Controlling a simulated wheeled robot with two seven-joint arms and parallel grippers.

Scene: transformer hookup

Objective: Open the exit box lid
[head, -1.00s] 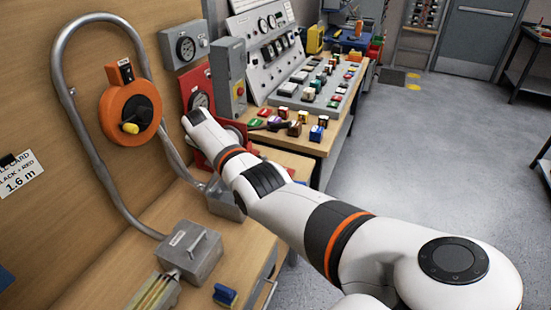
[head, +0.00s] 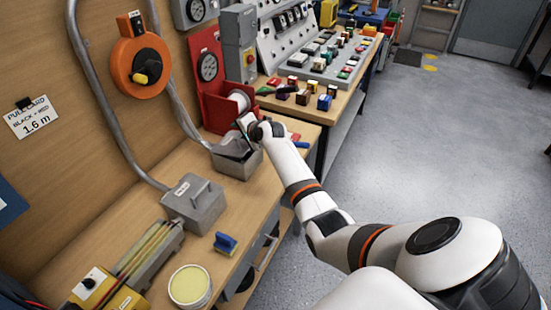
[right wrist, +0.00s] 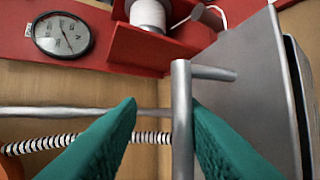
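The exit box (head: 238,168) appears to be the grey metal box at the foot of the right conduit, at the back of the bench. Its lid (head: 234,148) looks raised and tilted; my gripper partly hides it. In the right wrist view the grey lid plate (right wrist: 245,75) stands steeply, with a bar handle (right wrist: 182,120) on it. My right gripper (head: 250,126) is at the lid. Its teal fingers (right wrist: 163,105) are apart on either side of the handle bar, which lies close to the right finger; a gap shows on the left. My left gripper is out of view.
A second grey box (head: 193,204) with its lid down stands nearer. A red stand with a gauge and spool (head: 212,80) is just behind the exit box. A blue-handled tool (head: 225,243) and a round tub (head: 189,286) are on the bench. The floor at right is clear.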

